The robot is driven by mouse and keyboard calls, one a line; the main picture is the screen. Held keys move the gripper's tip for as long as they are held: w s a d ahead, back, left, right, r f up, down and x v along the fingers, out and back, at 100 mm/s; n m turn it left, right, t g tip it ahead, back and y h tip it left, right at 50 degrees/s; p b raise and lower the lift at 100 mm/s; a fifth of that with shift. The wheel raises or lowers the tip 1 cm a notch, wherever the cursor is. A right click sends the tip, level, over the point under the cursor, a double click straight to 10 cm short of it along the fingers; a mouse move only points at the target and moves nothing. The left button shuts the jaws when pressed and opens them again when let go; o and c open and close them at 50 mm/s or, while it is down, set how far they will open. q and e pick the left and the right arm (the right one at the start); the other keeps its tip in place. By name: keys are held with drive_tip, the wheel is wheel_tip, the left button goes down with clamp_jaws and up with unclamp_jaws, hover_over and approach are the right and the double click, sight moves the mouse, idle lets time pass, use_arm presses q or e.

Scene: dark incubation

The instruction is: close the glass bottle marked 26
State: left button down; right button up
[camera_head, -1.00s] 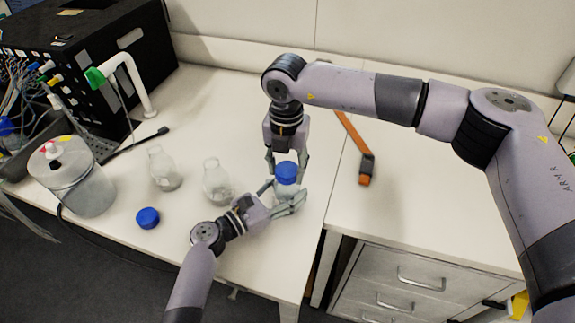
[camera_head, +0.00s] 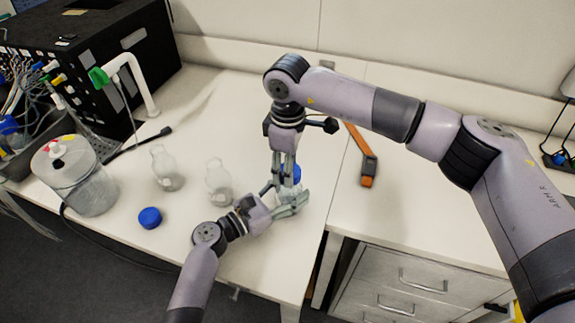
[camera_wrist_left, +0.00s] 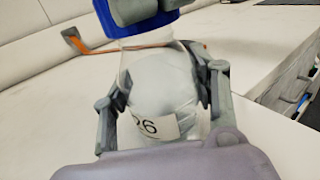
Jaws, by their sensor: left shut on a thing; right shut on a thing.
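In the head view my left gripper (camera_head: 284,202) is shut around the bottle. A blue cap (camera_wrist_left: 118,24) is on the bottle's mouth; I cannot tell how tight it is. It also shows in the head view (camera_head: 298,174), mostly hidden by my right gripper. My right gripper (camera_head: 286,178) points down from above and is shut on the cap.
Two uncapped glass bottles (camera_head: 166,170) (camera_head: 218,184) stand to the left. A loose blue cap (camera_head: 150,218) lies in front of them. A clear lidded vessel (camera_head: 80,175) and a black box (camera_head: 100,60) are farther left. An orange-and-grey tool (camera_head: 367,165) lies on the right.

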drive_tip(key=o, duration=0.8)
drive_tip(key=shift+r, duration=2.3)
drive_tip(key=shift+c, duration=0.3)
